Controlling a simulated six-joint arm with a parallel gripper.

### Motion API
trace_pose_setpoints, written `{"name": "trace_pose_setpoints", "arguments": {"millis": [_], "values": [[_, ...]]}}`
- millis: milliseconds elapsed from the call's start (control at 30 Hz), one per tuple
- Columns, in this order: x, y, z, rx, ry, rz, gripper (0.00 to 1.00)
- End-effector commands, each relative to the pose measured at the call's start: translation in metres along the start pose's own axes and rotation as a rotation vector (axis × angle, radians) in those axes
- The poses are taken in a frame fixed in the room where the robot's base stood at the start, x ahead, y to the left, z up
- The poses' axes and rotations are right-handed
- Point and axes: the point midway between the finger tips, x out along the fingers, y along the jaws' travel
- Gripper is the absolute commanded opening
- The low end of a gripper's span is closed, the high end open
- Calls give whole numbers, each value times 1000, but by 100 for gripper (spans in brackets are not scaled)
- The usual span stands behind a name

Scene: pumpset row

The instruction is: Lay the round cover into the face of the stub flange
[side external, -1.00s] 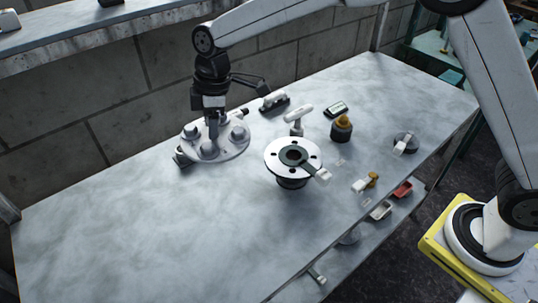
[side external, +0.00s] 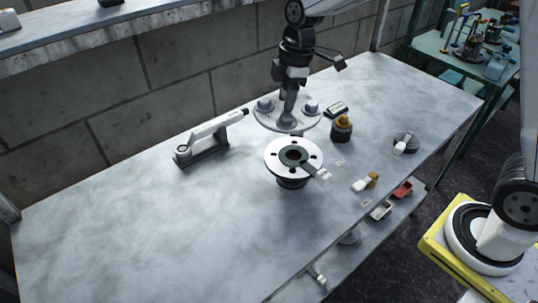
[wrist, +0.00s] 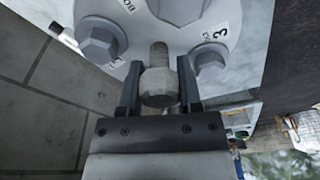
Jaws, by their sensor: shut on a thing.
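The round cover (side external: 268,122) is a pale grey disc with several bolt heads on it. My gripper (side external: 288,108) is shut on a bolt-like stud on the cover and holds the cover in the air. In the wrist view, my gripper (wrist: 158,90) has its two dark fingers on either side of the hexagonal stud, and the cover (wrist: 150,35) lies beyond, with printed labels. The stub flange (side external: 276,162) stands on the table with its holed face up. A dark ring with a tabbed strip lies at its centre. The cover is above and slightly behind the flange, apart from it.
A long grey and black tool (side external: 212,135) lies on the table at left. The left and front table is clear.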

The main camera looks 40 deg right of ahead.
Motion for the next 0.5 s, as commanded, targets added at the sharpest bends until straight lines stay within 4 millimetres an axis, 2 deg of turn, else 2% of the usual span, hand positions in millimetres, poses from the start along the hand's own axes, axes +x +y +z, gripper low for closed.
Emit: {"name": "trace_pose_setpoints", "arguments": {"millis": [167, 500], "values": [[-4, -3, 22, 2, 3, 4, 0], [37, -3, 27, -1, 1, 1, 0]]}}
